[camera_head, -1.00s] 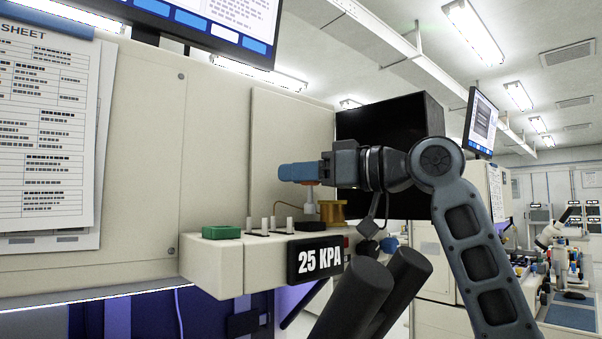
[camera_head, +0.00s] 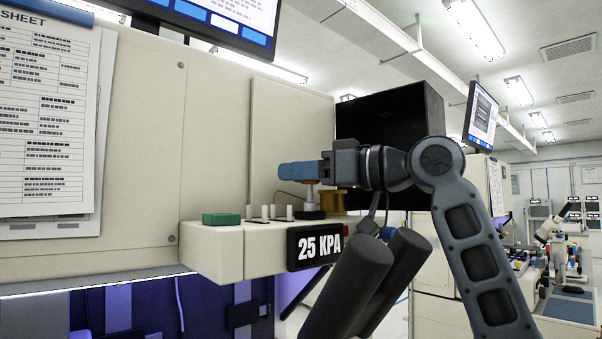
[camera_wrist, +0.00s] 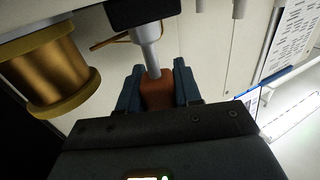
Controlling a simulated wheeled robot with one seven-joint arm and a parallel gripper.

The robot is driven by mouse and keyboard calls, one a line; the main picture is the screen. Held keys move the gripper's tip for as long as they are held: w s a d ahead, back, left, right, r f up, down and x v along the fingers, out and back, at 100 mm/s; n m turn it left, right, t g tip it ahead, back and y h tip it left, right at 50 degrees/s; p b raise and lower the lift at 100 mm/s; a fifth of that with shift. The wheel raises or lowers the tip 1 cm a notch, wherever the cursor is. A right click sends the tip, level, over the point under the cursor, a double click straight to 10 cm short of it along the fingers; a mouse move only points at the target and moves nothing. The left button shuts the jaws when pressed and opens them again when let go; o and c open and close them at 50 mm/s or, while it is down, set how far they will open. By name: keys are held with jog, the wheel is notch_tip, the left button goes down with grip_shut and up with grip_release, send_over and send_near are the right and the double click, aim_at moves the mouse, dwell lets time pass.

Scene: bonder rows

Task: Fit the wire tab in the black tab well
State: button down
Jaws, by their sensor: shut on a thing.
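My gripper (camera_head: 299,171) is over the right end of the shelf. In the wrist view, its blue fingers (camera_wrist: 158,90) are shut on the orange-brown head of the wire tab (camera_wrist: 157,97). A grey stem (camera_wrist: 148,45) runs from that head to a black block, which looks like the black tab well (camera_wrist: 142,12). In the head view the stem (camera_head: 311,197) is upright under the fingers and meets the black block (camera_head: 311,214). How deep it sits, if at all, I cannot tell.
A gold wire spool (camera_head: 332,201) stands close to the right of the block, with a thin wire leading leftward. Several white pegs (camera_head: 265,211) and a green block (camera_head: 221,218) stand to the left. A beige machine wall (camera_head: 215,130) rises behind; a 25 KPA sign (camera_head: 316,247) fronts the shelf.

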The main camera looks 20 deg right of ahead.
jog(key=shift+f, duration=0.3)
jog(key=shift+f+b, duration=0.3)
jog(key=shift+b, duration=0.1)
jog(key=c, duration=0.7)
grip_release()
jog(key=b+v, duration=0.2)
jog(key=v, duration=0.5)
jog(key=shift+s+d, duration=0.25)
jog(key=shift+d, duration=0.05)
dwell(0.9)
